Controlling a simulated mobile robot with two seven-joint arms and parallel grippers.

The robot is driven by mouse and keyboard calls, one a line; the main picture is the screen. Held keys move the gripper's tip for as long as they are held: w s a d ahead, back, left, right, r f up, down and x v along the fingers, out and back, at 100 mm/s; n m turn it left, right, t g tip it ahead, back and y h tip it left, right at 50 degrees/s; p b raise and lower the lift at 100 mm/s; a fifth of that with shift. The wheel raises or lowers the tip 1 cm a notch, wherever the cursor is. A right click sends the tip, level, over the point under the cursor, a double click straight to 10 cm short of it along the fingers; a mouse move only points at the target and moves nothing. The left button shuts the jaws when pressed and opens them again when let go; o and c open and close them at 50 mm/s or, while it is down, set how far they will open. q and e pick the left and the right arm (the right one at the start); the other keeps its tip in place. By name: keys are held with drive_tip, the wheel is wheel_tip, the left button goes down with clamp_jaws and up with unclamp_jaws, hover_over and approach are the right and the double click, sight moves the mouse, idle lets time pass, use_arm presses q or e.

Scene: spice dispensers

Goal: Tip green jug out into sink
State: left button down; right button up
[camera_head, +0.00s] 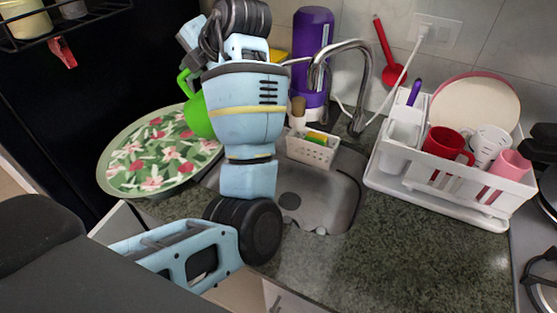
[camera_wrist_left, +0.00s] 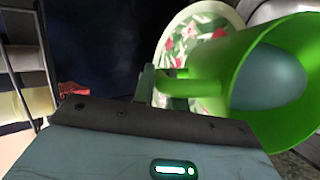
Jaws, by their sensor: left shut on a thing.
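The green jug (camera_head: 198,117) shows in the head view behind my left arm, at the left of the sink, over the edge of a floral tray. My arm hides much of it. My left gripper (camera_head: 188,74) is shut on the jug's handle and is partly hidden. In the left wrist view the jug (camera_wrist_left: 237,100) is tilted, its round mouth facing the camera, with something pale blue-grey inside. The left gripper's finger (camera_wrist_left: 147,84) meets the handle there. The grey sink (camera_head: 325,190) lies to the right of the jug. My right gripper is not in view.
The floral tray (camera_head: 140,165) lies left of the sink. A faucet (camera_head: 358,110), a purple bottle (camera_head: 312,40) and a white sponge basket (camera_head: 312,153) stand behind the sink. A white dish rack (camera_head: 450,200) with cups is at the right. The front counter is clear.

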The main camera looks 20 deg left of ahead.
use_arm(q)
drive_tip(key=shift+w+d+f, duration=0.1)
drive_tip(key=shift+w+f, duration=0.05)
drive_tip(key=shift+f, duration=0.1)
drive_tip(key=shift+d+r+y, duration=0.2)
drive_tip(key=shift+r+y, duration=0.05)
drive_tip(key=shift+y, duration=0.05)
drive_tip(key=shift+d+f, duration=0.1)
drive_tip(key=shift+d, duration=0.05)
drive_tip(key=shift+w+d, duration=0.1)
drive_tip(key=shift+d, duration=0.05)
drive_tip(key=shift+y+b, duration=0.3)
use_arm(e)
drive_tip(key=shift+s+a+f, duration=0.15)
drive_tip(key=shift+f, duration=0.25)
use_arm(q)
drive_tip(key=shift+d+r, duration=0.15)
drive_tip(key=shift+r, duration=0.05)
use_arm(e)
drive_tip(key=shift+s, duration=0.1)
use_arm(q)
drive_tip(key=shift+w+d, duration=0.1)
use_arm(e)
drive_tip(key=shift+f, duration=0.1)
use_arm(q)
drive_tip(key=shift+d+m+y, duration=0.2)
drive_tip(key=shift+m+y, duration=0.1)
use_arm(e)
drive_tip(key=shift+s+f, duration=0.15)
